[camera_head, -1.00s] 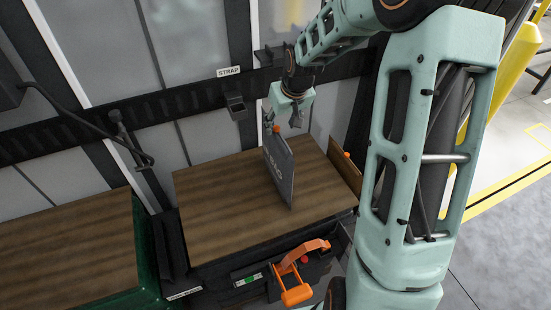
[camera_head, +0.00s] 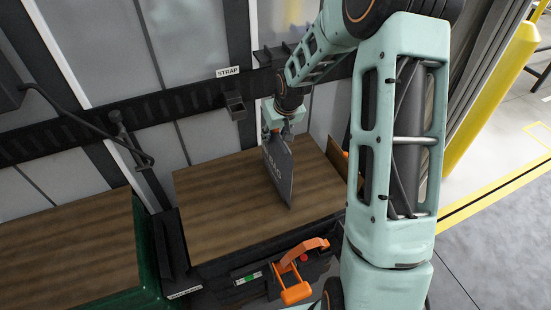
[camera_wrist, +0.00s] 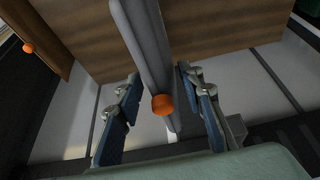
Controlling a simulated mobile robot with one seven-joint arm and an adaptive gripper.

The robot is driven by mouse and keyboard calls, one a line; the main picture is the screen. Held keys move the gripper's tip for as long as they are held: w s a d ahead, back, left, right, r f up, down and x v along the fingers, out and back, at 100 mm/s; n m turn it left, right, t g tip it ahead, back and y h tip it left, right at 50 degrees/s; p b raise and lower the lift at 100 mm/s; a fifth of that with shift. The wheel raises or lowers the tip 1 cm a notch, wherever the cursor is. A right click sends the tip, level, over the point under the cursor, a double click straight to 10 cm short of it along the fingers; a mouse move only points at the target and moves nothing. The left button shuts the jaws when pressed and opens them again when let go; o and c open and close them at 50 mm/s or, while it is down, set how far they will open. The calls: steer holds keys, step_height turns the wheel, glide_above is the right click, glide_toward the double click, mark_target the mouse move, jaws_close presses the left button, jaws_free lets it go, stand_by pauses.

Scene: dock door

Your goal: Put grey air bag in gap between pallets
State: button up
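The grey air bag (camera_head: 279,178), a flat dark panel with lettering, stands on edge on the wooden top of the middle pallet load (camera_head: 215,205). In the wrist view the bag (camera_wrist: 150,45) runs between my fingers, with an orange knob on its near end. My gripper (camera_head: 281,132) is at the bag's upper edge. In the wrist view my gripper (camera_wrist: 160,95) is open, one blue-padded finger on each side of the bag, with slim spaces visible. The left pallet load (camera_head: 70,250) has a wooden top and green side. The dark gap (camera_head: 172,240) lies between the two loads.
A wall with a black rail and a STRAP label (camera_head: 228,72) stands behind. An orange-handled device (camera_head: 295,275) sits at the middle load's front. A brown panel with an orange knob (camera_wrist: 28,48) stands at the load's right side. A yellow post (camera_head: 490,95) is far right.

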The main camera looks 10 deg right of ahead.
jaws_close()
stand_by(0.3)
